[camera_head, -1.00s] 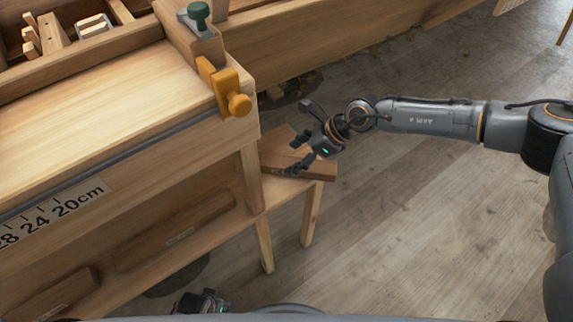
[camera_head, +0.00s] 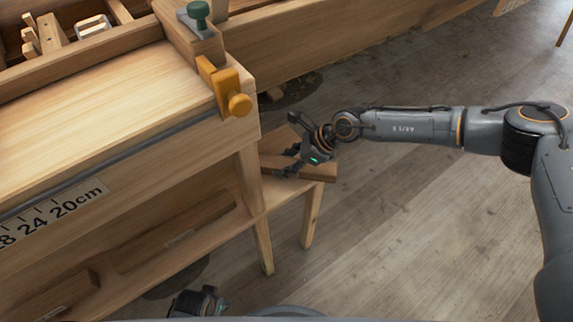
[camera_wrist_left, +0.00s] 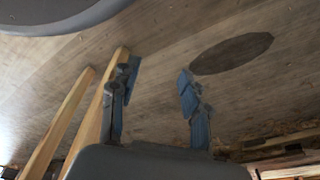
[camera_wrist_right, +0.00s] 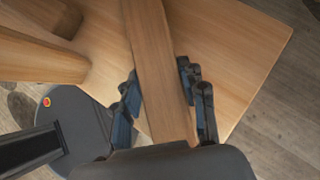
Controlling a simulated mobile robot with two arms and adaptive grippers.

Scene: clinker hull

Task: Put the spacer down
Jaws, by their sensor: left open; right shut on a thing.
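The spacer (camera_wrist_right: 155,60) is a long brown wooden bar. In the right wrist view it runs between the two fingers of my right gripper (camera_wrist_right: 165,100), which is shut on it. A pale wooden board (camera_wrist_right: 230,60) lies below the spacer; I cannot tell whether they touch. In the head view my right gripper (camera_head: 288,163) is at the low stand beside the bench end, and hides part of the bar. My left gripper (camera_wrist_left: 156,85) is open and empty, low over the floor; it barely shows at the bottom of the head view (camera_head: 200,302).
The workbench (camera_head: 110,100) fills the left, with an orange clamp (camera_head: 236,102) and a green-knobbed clamp (camera_head: 198,12) at its corner. Boards lie on its lower shelf (camera_head: 175,232). A long plank hull (camera_head: 330,35) runs behind. The floor on the right (camera_head: 430,230) is clear.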

